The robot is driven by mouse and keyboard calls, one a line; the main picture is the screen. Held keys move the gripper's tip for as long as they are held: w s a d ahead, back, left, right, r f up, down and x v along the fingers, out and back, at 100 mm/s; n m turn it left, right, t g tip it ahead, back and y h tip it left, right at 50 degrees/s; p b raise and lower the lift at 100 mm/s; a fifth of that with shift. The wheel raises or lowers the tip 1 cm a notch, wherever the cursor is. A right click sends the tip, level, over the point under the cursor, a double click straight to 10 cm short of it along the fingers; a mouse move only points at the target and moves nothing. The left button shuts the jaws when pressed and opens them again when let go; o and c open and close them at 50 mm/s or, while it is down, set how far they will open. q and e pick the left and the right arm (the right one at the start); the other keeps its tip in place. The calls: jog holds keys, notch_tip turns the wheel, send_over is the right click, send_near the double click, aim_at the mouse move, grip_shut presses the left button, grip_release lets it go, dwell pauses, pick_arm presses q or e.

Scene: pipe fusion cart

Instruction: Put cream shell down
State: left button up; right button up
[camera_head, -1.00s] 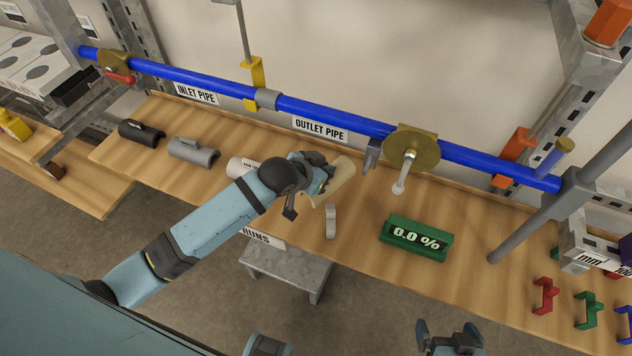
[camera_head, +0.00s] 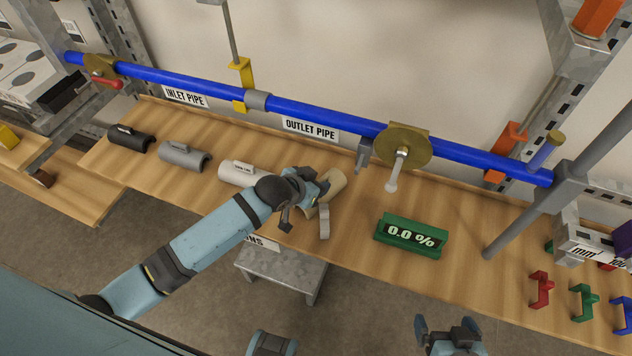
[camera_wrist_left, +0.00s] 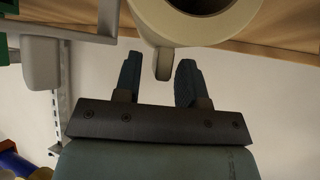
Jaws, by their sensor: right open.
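The cream shell (camera_head: 336,183) is at the wooden bench top, partly hidden behind my left gripper (camera_head: 316,188) in the head view. It appears to rest on the bench. The left wrist view shows the shell's round end (camera_wrist_left: 246,22) with a tab (camera_wrist_left: 163,66) pointing between the fingers. My left gripper (camera_wrist_left: 158,75) has its two fingers apart on either side of that tab, with a visible gap on at least one side. My right gripper (camera_head: 446,330) is open and empty at the lower edge of the head view, in front of the bench.
A white shell (camera_head: 236,173), a grey shell (camera_head: 182,155) and a black shell (camera_head: 130,139) stand left on the bench. A small grey piece (camera_head: 324,222) stands close to the cream shell. A green display (camera_head: 408,237) is to the right. The blue pipe (camera_head: 330,109) runs behind.

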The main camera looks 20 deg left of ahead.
pick_arm(q)
jog(key=shift+r, duration=0.2)
jog(key=p+v, duration=0.1)
jog(key=v, duration=0.9)
jog(key=s+f+n, duration=0.1)
jog(key=s+f, duration=0.4)
jog(key=s, duration=0.2)
jog(key=s+d+f+n+t+y, duration=0.1)
jog(key=s+f, duration=0.4)
jog(key=s, duration=0.3)
jog(key=shift+f, duration=0.25)
pick_arm(e)
jog(key=shift+s+r, duration=0.1)
jog(key=shift+r, duration=0.3)
pick_arm(q)
jog(key=shift+s, duration=0.15)
notch_tip(320, 180, up, 12)
jog(key=p, duration=1.3)
jog(key=shift+a+r, duration=0.2)
jog(key=shift+a, duration=0.15)
pick_arm(e)
notch_tip(320, 180, up, 12)
jog(key=shift+d+r, duration=0.15)
jog(key=shift+d, duration=0.25)
pick_arm(q)
jog(key=shift+s, duration=0.1)
pick_arm(e)
jog(key=shift+s, duration=0.1)
